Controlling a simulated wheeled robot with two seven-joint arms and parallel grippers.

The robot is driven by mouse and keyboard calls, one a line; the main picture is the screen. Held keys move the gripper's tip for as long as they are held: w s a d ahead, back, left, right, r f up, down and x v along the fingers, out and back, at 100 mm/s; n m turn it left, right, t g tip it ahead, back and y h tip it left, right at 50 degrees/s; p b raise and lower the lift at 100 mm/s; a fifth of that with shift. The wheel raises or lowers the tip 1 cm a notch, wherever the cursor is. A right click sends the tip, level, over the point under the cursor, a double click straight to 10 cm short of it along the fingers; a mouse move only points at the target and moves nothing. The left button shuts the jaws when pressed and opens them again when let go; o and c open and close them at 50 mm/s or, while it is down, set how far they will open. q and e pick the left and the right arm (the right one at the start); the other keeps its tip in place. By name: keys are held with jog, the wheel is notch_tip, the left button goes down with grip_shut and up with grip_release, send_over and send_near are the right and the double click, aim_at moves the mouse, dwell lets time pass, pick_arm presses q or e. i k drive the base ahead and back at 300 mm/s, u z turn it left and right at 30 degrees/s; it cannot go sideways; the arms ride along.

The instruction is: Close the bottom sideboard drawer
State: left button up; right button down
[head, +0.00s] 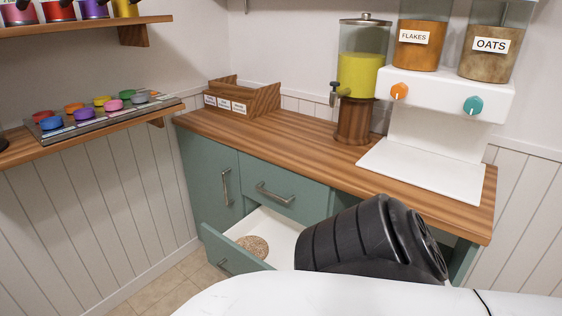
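The bottom sideboard drawer (232,250) is pulled open below the shut upper drawer (272,190) of the teal sideboard (190,160). Its teal front with a small metal handle faces the lower left, and its white inside shows. A round speckled brown item (253,246) lies in it. A black ribbed part of my own arm covers the right part of the drawer, and I cannot tell whether it touches it. Neither of my grippers shows in the head view.
The wooden worktop (250,130) bears a labelled wooden box (243,100), a drink dispenser (360,75) and a white cereal dispenser (445,95). A wall shelf (80,135) with colourful pots juts out at left. Bare tiled floor (170,285) shows left of the drawer.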

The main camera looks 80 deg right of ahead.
aim_at(281, 233)
jog(key=z, duration=2)
jog(key=k, duration=0.5)
jog(key=z, duration=1)
jog(key=i, duration=1.15)
jog(key=u, duration=0.45)
